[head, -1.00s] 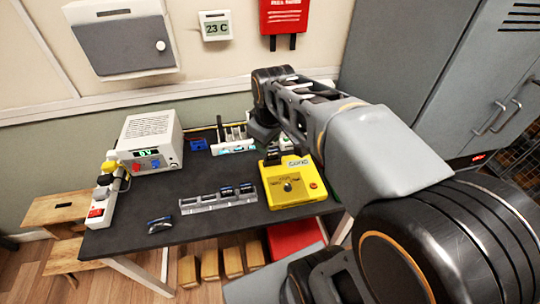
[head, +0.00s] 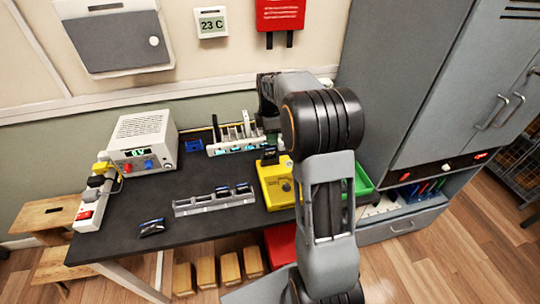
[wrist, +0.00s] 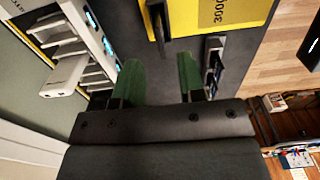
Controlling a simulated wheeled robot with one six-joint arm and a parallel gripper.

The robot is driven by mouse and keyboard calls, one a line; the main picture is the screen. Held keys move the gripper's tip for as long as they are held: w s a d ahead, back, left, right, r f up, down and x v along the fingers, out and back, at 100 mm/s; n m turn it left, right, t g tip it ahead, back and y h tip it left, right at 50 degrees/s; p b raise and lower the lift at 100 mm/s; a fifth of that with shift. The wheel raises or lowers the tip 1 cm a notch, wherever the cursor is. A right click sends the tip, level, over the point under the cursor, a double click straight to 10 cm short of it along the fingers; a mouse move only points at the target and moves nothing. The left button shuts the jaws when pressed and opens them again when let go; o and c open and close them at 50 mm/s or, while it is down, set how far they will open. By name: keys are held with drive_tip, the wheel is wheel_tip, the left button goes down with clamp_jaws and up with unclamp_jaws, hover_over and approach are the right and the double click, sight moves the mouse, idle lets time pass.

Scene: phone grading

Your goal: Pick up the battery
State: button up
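No thing in view can be identified for certain as the battery. A small dark blue and black item (head: 152,227) lies loose near the table's front left edge. Similar dark items (head: 241,188) sit in the right part of a grey slotted rack (head: 190,208). My gripper's two green fingers (wrist: 160,78) are apart in the wrist view, with only dark tabletop visible between them. They are between a white slotted stand (wrist: 75,45) on the left and a narrow dark and blue item (wrist: 213,65) on the right. In the head view my arm hides part of the yellow box (head: 272,185).
The dark table (head: 130,205) has clear room around the rack. A white power supply (head: 142,140) and a power strip (head: 92,208) stand at the left. A green tray (head: 363,181) is right of my arm. The yellow box also shows in the wrist view (wrist: 190,22).

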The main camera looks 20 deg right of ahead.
sight(270, 149)
drive_tip(key=shift+f, duration=3.5)
clamp_jaws()
